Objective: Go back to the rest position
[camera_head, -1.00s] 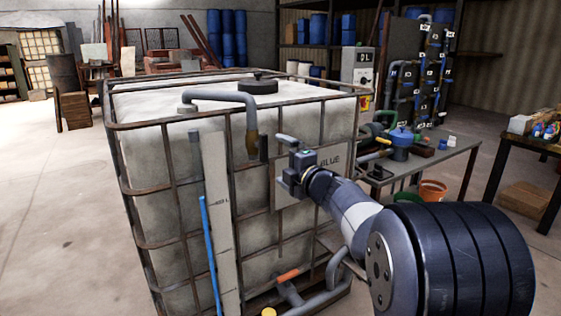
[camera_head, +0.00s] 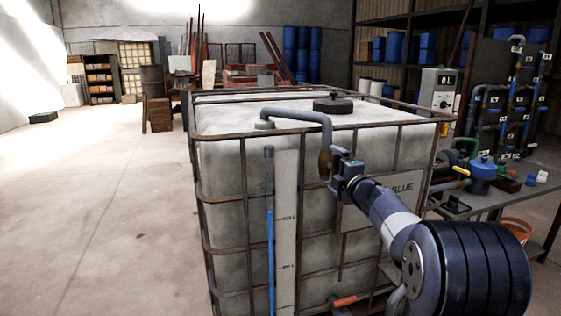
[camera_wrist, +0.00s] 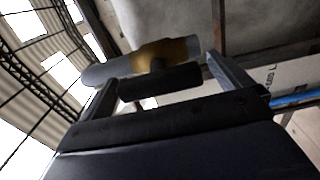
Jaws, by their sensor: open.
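My gripper (camera_head: 341,165) is in front of the caged white vat (camera_head: 228,170), at its near right part. It is next to the brass end (camera_head: 324,163) of the grey bent pipe (camera_head: 290,115) that comes from the vat's top. In the wrist view my gripper (camera_wrist: 163,74) has its fingers spread wide. A dark bar-shaped handle (camera_wrist: 160,84) and the brass fitting (camera_wrist: 168,50) show between and beyond the fingertips. I cannot tell whether the fingers touch them. My arm reaches in from the lower right.
A blue level tube (camera_head: 270,255) and a scale strip (camera_head: 286,230) run down the vat's front. A "BLUE" sign (camera_head: 400,189) hangs behind my arm. A bench (camera_head: 520,190) with a blue-lidded pot (camera_head: 482,178) stands at right. Open floor (camera_head: 95,210) lies at left.

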